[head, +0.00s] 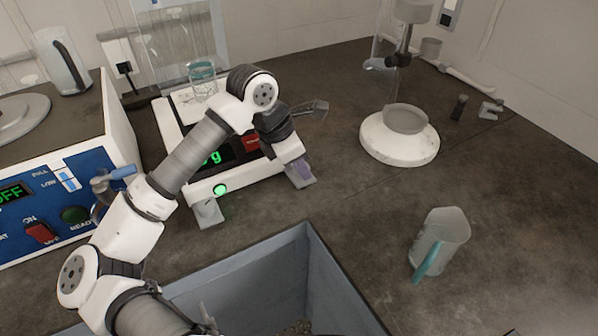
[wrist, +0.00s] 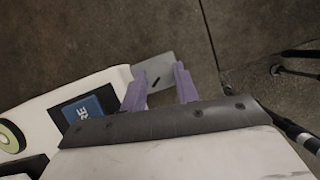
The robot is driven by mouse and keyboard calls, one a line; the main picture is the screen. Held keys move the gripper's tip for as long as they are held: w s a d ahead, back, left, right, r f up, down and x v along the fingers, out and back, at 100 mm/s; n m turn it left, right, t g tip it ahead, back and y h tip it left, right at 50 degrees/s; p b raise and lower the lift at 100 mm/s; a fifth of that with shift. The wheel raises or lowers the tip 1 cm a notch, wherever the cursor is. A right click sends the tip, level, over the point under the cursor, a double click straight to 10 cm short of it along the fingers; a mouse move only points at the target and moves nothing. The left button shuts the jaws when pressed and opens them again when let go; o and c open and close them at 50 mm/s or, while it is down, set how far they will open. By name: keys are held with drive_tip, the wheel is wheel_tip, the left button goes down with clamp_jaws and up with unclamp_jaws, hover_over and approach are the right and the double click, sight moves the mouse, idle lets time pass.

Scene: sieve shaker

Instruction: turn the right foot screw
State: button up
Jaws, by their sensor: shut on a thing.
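The white balance (head: 235,178) stands on the bench with a green-lit display, partly hidden behind my arm. Its right foot screw (head: 303,182) is at the front right corner, a grey square piece that also shows in the wrist view (wrist: 162,67) with a dark slot-like mark. My gripper (head: 301,170) is over this corner, pointing down. Its purple fingers (wrist: 160,86) are shut on the right foot screw, one on each side. Their exact contact is hard to see. The left foot screw (head: 208,213) is at the front left corner.
A blue-grey bin (head: 240,266) is in front of the balance. A blue-fronted control box (head: 60,205) stands left. A clear jug (head: 440,238) with a teal handle and a round white stand (head: 400,140) are to the right. The bench between them is clear.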

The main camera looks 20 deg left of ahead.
drive_tip(key=shift+n+b, duration=0.3)
idle(0.4)
drive_tip(key=o, duration=1)
drive_tip(key=shift+c, duration=0.2)
drive_tip(key=shift+r, duration=0.1)
drive_tip(key=b+v, duration=0.1)
drive_tip(key=v, duration=1.2)
drive_tip(key=shift+s+r, duration=0.2)
drive_tip(key=shift+r, duration=0.1)
